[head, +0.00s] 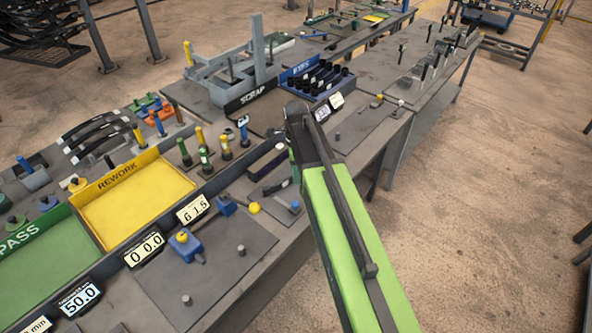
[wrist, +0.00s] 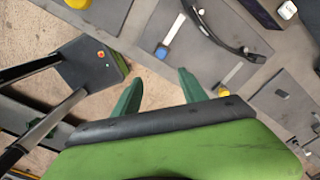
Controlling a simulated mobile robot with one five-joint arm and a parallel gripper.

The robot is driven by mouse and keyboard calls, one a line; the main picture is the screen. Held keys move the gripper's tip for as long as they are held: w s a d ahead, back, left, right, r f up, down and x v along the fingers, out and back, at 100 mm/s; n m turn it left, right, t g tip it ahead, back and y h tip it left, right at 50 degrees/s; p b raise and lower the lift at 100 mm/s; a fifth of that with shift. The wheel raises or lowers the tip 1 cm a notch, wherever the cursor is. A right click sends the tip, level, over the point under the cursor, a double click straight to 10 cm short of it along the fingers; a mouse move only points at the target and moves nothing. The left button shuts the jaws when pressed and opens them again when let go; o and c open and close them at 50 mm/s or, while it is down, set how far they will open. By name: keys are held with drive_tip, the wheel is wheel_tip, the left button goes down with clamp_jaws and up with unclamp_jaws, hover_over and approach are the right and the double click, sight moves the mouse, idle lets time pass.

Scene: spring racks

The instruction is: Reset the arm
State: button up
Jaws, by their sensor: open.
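My green arm (head: 350,240) reaches up from the bottom right of the head view, over the bench's right-hand edge. My gripper shows in the wrist view (wrist: 158,92) as two green fingers spread apart, with nothing between them. Bench edge and floor lie behind the fingers. In the head view the fingers are mostly hidden behind the arm's dark end.
The bench holds a yellow REWORK tray (head: 136,204), a green PASS tray (head: 45,265), a grey SCRAP stand (head: 232,92) and a blue bin (head: 318,80) of dark parts. Small blue and yellow fixtures stand near the arm. Open floor (head: 480,200) lies right.

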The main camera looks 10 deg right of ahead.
drive_tip(key=shift+f, duration=0.1)
drive_tip(key=s+a+f+n+b, duration=0.1)
drive_tip(key=s+f+n+b, duration=1)
drive_tip(key=n, duration=0.8)
drive_tip(key=shift+s+a+f+n+b, duration=0.35)
drive_tip(key=shift+s+f+n+b, duration=0.1)
drive_tip(key=shift+s, duration=0.4)
